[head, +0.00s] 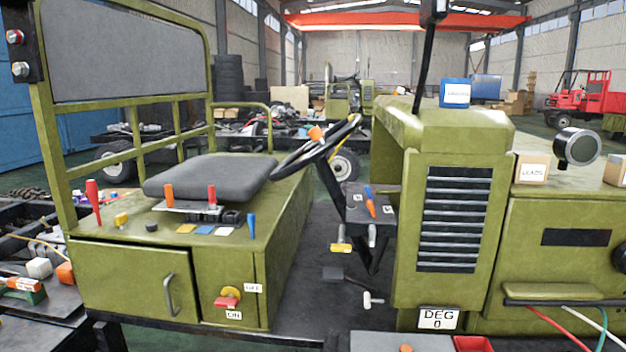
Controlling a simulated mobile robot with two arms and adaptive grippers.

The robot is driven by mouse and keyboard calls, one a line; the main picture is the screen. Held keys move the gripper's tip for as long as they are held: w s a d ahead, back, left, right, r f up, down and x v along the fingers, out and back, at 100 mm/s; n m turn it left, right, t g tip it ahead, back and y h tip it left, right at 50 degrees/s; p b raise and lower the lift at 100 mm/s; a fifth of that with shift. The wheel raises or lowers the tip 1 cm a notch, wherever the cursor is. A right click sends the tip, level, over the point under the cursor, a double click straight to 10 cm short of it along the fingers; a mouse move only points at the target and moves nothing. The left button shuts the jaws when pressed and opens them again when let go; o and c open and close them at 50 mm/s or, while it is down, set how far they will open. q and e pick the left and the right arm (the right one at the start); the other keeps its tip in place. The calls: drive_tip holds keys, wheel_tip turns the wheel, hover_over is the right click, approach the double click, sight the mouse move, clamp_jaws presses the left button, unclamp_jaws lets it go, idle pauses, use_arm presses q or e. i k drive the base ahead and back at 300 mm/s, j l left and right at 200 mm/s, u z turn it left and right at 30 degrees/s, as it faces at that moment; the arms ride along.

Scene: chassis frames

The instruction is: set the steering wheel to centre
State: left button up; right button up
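The black steering wheel (339,136) stands tilted on its column in the middle of the head view, between the seat and the green hood. An orange knob or marker (316,133) shows on the far upper part of the wheel. A white plate (438,319) low on the front of the green housing reads "DEG 0". Neither of my grippers is in view.
A grey seat (211,176) is left of the wheel, beside red and orange levers. A console (370,212) with an orange and blue lever is under the wheel. The hood (443,130) carries a blue labelled box (455,93). Dark floor lies between them.

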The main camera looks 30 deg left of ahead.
sight(314, 151)
drive_tip(key=u, duration=1.25)
drive_tip(key=i+j, duration=0.15)
drive_tip(key=j, duration=0.25)
drive_tip(key=i+j+z, duration=0.1)
drive_tip(key=j, duration=0.3)
